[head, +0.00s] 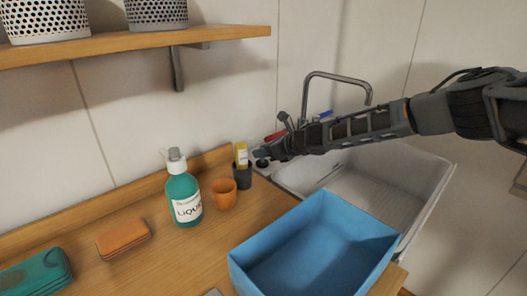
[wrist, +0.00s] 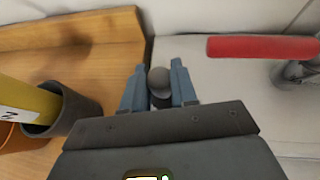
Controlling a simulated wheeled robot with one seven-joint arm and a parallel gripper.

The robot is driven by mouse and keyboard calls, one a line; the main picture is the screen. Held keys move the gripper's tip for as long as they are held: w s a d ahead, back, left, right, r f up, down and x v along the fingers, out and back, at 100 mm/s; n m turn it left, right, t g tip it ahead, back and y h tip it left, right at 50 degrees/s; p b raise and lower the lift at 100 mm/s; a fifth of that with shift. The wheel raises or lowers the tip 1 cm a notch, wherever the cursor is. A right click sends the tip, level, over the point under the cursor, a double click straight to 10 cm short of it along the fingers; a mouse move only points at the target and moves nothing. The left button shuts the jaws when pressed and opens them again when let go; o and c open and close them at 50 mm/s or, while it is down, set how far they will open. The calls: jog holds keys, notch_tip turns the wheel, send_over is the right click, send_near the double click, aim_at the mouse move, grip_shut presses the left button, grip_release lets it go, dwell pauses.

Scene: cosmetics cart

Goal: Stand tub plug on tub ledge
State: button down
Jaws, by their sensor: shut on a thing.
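The tub plug (wrist: 159,79) is a small dark grey piece with a round knob, held between the two blue-grey fingers of my gripper (wrist: 158,70). In the head view my gripper (head: 266,155) reaches in from the right to the back left corner of the white tub (head: 446,178), and the plug (head: 262,162) shows as a small dark spot at its tips. The pale tub ledge (wrist: 205,82) lies under and right of the fingers in the wrist view. Whether the plug touches the ledge is hard to tell.
A dark cup (head: 243,180) with a yellow item stands just left of my gripper, beside an orange cup (head: 224,195). A red bar (wrist: 262,47) is close on the right. The faucet (head: 340,77) rises behind my arm. A blue bin (head: 300,262) stands in front.

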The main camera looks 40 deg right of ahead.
jog(key=c, duration=0.9)
grip_release()
jog(key=shift+f, duration=0.1)
jog(key=v, duration=1.2)
jog(key=shift+b, duration=0.4)
jog(key=shift+s, duration=0.1)
